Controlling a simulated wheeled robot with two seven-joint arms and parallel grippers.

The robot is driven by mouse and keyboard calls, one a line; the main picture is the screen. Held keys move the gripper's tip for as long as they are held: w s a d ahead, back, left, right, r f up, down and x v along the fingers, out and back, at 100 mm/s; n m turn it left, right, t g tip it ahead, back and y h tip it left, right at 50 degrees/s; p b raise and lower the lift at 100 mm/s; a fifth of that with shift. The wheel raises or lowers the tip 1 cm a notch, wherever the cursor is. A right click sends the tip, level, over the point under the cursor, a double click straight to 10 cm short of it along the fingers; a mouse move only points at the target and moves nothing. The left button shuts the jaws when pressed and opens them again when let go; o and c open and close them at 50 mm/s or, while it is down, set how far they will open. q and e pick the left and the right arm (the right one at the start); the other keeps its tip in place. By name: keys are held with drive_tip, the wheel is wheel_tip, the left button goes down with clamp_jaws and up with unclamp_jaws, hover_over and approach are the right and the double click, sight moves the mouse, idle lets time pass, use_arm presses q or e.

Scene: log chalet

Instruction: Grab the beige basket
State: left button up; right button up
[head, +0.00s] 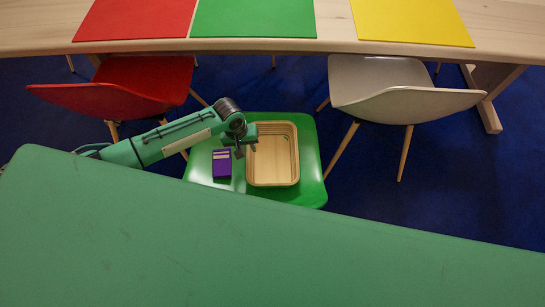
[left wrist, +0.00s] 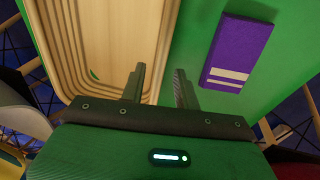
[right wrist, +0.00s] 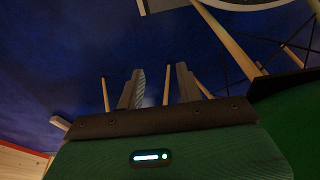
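The beige basket (head: 290,178) is a rectangular, open, ribbed tray on a green seat. In the left wrist view my left gripper (left wrist: 159,88) is open. One finger lies over the basket's (left wrist: 100,30) inner side and the other over the green surface outside, with the side wall between them. I cannot tell whether they touch it. My right gripper (right wrist: 158,88) is open and empty, away from the basket; the head view does not show it.
A purple box (head: 222,164) with pale stripes lies left of the basket on the green seat (head: 310,160). A red chair (head: 125,88) and a white chair (head: 400,95) stand behind, before a wooden table (head: 335,30) with coloured mats. A green surface fills the foreground.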

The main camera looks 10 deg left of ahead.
sight(253, 159)
use_arm(q)
drive_tip(key=f, duration=0.2)
drive_tip(key=d+f+b, duration=0.1)
drive_tip(key=f, duration=0.1)
drive_tip(key=shift+s+f, duration=0.15)
drive_tip(key=shift+f, duration=0.25)
drive_tip(key=shift+d+f, duration=0.1)
drive_tip(key=shift+f, duration=0.25)
clamp_jaws()
use_arm(e)
wheel_tip(253, 159, up, 2)
drive_tip(key=shift+w+r, duration=0.1)
